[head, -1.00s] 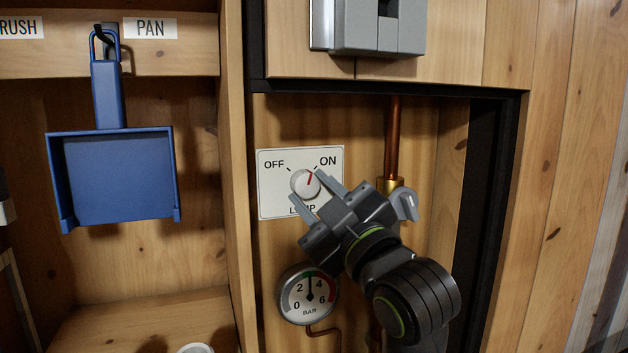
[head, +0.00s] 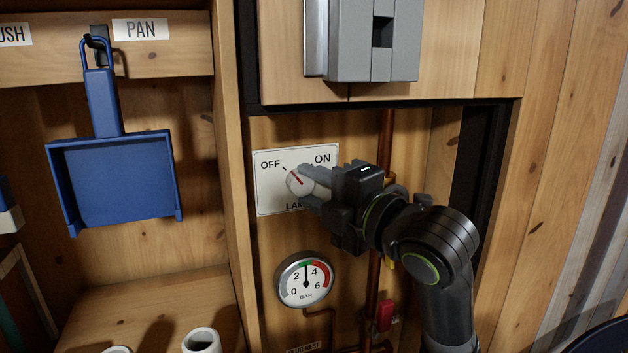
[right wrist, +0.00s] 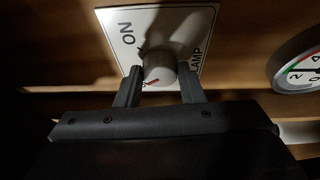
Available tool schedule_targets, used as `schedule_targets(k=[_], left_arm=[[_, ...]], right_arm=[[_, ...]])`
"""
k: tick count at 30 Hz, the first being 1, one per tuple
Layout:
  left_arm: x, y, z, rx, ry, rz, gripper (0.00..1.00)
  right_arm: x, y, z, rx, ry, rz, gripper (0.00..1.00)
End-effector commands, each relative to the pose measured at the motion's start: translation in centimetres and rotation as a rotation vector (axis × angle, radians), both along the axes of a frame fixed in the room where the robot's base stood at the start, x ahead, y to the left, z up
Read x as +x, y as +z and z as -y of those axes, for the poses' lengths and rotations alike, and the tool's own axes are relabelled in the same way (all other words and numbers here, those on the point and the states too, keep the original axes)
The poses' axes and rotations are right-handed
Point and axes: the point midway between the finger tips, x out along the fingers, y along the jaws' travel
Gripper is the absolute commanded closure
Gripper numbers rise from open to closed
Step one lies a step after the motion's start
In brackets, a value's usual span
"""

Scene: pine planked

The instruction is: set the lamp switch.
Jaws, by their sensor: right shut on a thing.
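The lamp switch is a round whitish knob (head: 297,182) on a white plate (head: 265,195) marked OFF, ON and LAMP. Its red line points up and left, toward the OFF mark. My right gripper (head: 309,184) reaches in from the right and is shut on the knob, covering its right side and part of the lettering. In the right wrist view, the knob (right wrist: 160,66) sits between the two fingers (right wrist: 160,86), with a bit of red showing on it. My left gripper is not in view.
A pressure gauge (head: 306,281) is below the plate. A copper pipe (head: 386,135) runs behind my right gripper. A grey box (head: 350,50) is above. A wooden divider (head: 228,150) stands at left, with a blue dustpan (head: 115,180) beyond it. A red part (head: 384,315) is lower down.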

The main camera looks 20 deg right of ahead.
Motion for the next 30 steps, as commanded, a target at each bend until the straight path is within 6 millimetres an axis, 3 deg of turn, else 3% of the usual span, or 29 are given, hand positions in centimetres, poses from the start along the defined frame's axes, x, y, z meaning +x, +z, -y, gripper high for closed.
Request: schedule_targets(k=[12, 27, 28, 30], left_arm=[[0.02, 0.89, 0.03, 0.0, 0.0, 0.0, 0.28], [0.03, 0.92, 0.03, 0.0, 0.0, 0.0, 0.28], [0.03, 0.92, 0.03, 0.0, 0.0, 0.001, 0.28], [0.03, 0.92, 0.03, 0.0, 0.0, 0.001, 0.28]], right_arm=[[0.01, 0.24, -0.01, -0.168, 0.0, 0.006, 0.88], [0.01, 0.17, 0.0, -0.189, -0.001, 0.006, 0.88], [0.01, 0.17, 0.0, -0.189, -0.001, 0.006, 0.64], [0.01, 0.17, 0.0, -0.188, -0.001, 0.006, 0.55]])
